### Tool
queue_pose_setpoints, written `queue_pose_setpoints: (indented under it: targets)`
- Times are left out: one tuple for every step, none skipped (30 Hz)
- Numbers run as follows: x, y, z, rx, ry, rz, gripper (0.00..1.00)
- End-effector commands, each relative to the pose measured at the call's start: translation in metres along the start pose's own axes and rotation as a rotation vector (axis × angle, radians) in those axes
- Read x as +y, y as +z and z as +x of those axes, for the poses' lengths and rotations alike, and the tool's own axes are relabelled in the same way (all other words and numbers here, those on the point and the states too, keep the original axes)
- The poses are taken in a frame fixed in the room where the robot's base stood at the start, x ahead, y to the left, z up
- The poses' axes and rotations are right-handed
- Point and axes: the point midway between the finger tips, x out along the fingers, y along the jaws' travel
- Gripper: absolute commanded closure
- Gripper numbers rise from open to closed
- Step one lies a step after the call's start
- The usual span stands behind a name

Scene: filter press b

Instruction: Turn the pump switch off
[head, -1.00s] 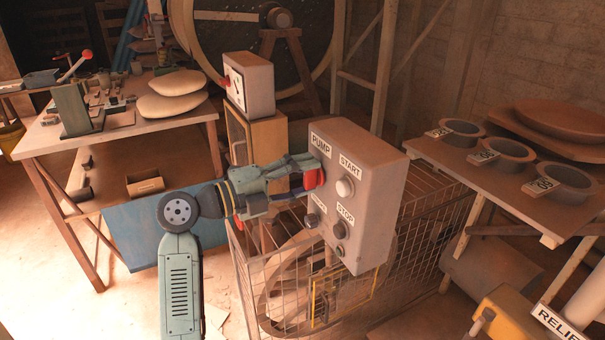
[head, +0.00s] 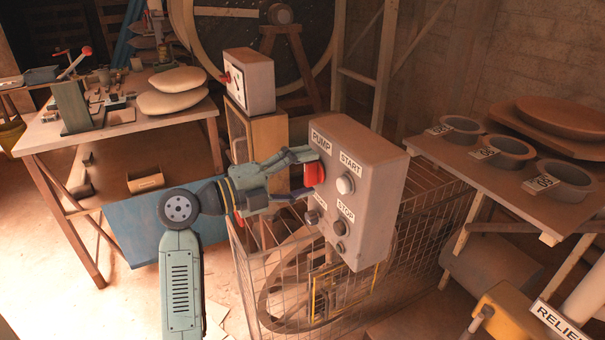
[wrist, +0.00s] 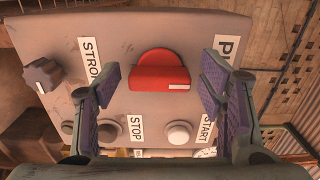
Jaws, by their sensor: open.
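The pump switch is a red knob (head: 313,174) on the upper left of the grey control box (head: 365,195), below the PUMP label. In the wrist view the red knob (wrist: 160,72) sits between my spread fingers, with a white mark at its lower right end. My gripper (head: 302,172) is open at the box face, one finger above the knob and one below in the head view. In the wrist view my gripper (wrist: 160,82) has a visible gap on each side of the knob. No contact shows.
A pale START button (head: 345,185) and STOP button (head: 340,229) are on the same face. A dark knob (wrist: 42,75) is beside the STRO label. A wire cage (head: 270,290) stands below the box. A table with bowls (head: 550,215) is at right.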

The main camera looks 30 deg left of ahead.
Motion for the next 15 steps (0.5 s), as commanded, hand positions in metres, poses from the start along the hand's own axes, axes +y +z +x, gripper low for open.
queue_pose_setpoints:
  targets:
    - [0.000, 0.000, 0.000, 0.001, 0.000, 0.000, 0.33]
    - [0.000, 0.000, 0.000, 0.001, 0.000, 0.000, 0.33]
    - [0.000, 0.000, 0.000, 0.001, 0.001, 0.001, 0.33]
    - [0.000, 0.000, 0.000, 0.001, 0.001, 0.001, 0.33]
    - [0.000, 0.000, 0.000, 0.001, 0.001, 0.001, 0.33]
    - [0.000, 0.000, 0.000, 0.001, 0.001, 0.001, 0.33]
    - [0.000, 0.000, 0.000, 0.001, 0.001, 0.001, 0.33]
    - [0.000, 0.000, 0.000, 0.001, 0.001, 0.001, 0.33]
    - [0.000, 0.000, -0.001, 0.001, 0.001, 0.001, 0.33]
    - [0.000, 0.000, -0.002, 0.001, 0.001, 0.001, 0.33]
    - [0.000, 0.000, -0.004, 0.001, 0.001, 0.001, 0.33]
    - [0.000, 0.000, -0.008, 0.000, 0.001, 0.000, 0.33]
    - [0.000, 0.000, -0.012, -0.001, 0.001, 0.000, 0.33]
    - [0.000, 0.001, -0.016, -0.002, 0.000, 0.000, 0.33]
    - [0.000, 0.001, -0.024, -0.003, 0.000, 0.001, 0.33]
